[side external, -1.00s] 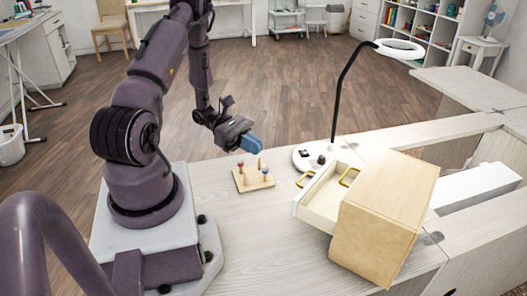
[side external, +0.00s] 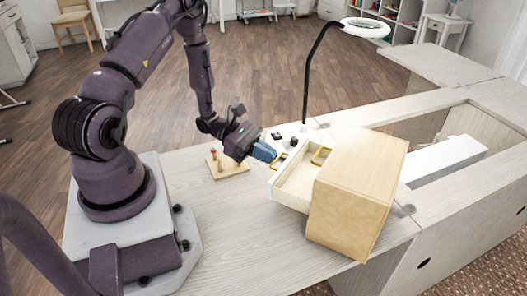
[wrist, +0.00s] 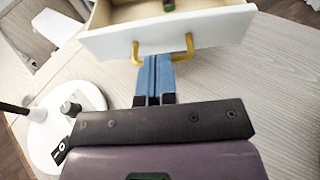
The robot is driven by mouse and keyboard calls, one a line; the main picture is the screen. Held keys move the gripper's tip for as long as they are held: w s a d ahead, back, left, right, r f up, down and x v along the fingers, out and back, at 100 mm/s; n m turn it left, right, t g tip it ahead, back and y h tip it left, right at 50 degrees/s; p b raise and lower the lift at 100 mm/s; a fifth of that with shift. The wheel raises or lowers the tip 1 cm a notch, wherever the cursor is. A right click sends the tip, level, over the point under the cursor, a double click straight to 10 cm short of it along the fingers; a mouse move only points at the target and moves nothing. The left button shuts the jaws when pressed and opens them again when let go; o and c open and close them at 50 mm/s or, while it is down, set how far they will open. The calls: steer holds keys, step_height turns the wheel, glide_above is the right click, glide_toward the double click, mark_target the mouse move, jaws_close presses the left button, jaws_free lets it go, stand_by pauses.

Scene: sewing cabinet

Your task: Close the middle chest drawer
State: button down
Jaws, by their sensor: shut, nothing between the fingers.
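A light wooden chest (side external: 358,190) stands on the table. One drawer (side external: 292,188) is pulled out, with a white front and a yellow handle (side external: 279,160). My gripper (side external: 272,155), with blue fingers, is shut and empty at the open drawer's front. In the wrist view, the fingertips (wrist: 155,62) lie between the two legs of the yellow handle (wrist: 189,48), close to the white drawer front (wrist: 165,32). I cannot tell whether they touch it. A small green and dark red item (wrist: 168,5) lies inside the drawer.
A wooden peg board (side external: 228,168) stands left of the drawer. A magnifier lamp (side external: 320,60) rises behind the drawer, its round white base (wrist: 65,120) left of my gripper in the wrist view. The table front (side external: 250,235) is clear.

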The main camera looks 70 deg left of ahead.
mark_target(305, 178)
steer(key=x, duration=0.3)
steer(key=r+x, duration=0.1)
steer(key=x, duration=0.2)
steer(key=r+x, duration=0.1)
steer(key=x, duration=0.3)
steer(key=shift+w+d, duration=0.15)
steer(key=shift+d, duration=0.2)
steer(key=s+a+r+m+g, duration=0.3)
steer(key=s+a, duration=0.6)
steer(key=s, duration=0.3)
steer(key=s+d+r+m+y, duration=0.2)
steer(key=d+r+m+y, duration=0.1)
steer(key=r+m, duration=0.4)
steer(key=s+d+r+m+y, duration=0.2)
steer(key=r+m+y, duration=0.3)
steer(key=r+m, duration=0.3)
steer(key=s+d+r+m+y, duration=0.2)
steer(key=d+r+m+y, duration=0.2)
steer(key=r+m, duration=0.3)
step_height(305, 178, up, 3)
steer(key=shift+d+f+m+g, duration=0.1)
steer(key=shift+d+m+g, duration=0.2)
steer(key=shift+g, duration=0.1)
